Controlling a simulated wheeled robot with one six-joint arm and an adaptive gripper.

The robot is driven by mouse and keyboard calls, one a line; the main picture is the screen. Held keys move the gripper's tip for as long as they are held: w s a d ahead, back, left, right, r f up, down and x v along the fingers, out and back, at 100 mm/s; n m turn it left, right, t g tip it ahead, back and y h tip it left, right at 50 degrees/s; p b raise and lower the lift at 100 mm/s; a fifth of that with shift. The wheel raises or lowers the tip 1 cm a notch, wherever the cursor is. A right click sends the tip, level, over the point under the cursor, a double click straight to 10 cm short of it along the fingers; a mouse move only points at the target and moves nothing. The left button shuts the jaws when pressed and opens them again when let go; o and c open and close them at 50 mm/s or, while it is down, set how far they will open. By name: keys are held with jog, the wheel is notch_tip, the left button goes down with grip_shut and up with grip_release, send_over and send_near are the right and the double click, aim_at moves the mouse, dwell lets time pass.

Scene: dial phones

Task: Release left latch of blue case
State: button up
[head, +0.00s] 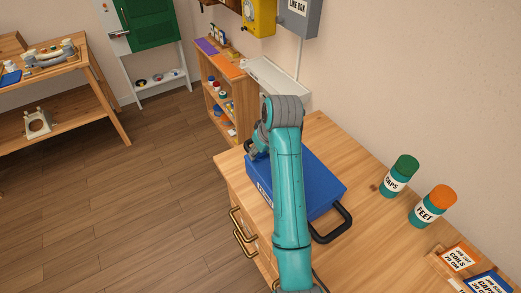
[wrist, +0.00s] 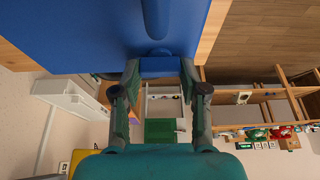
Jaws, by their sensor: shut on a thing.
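The blue case (head: 318,183) lies on the wooden desk, with a black handle (head: 335,224) at its near right end. My gripper (head: 254,152) is at the far left end of the case, partly hidden behind my arm. In the wrist view the case (wrist: 70,30) fills the top. There my gripper (wrist: 160,72) has its two fingers on either side of a small blue latch piece (wrist: 160,64) at the case's edge, and it is shut on it. Whether the latch is raised cannot be told. The rest of the case front is partly hidden by my arm.
A green-lidded jar (head: 398,176) and an orange-lidded jar (head: 433,206) stand on the desk (head: 350,150) to the right. Label cards (head: 460,257) lie at the front right. A shelf unit (head: 222,95) stands beyond the desk. The floor at left is clear.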

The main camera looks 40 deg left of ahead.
dwell(0.3)
jog(key=o, duration=1.2)
jog(key=shift+c, duration=0.2)
jog(key=w+v, duration=0.1)
jog(key=v, duration=0.6)
jog(key=shift+s+d, duration=0.15)
jog(key=shift+s, duration=0.3)
jog(key=shift+r, duration=0.1)
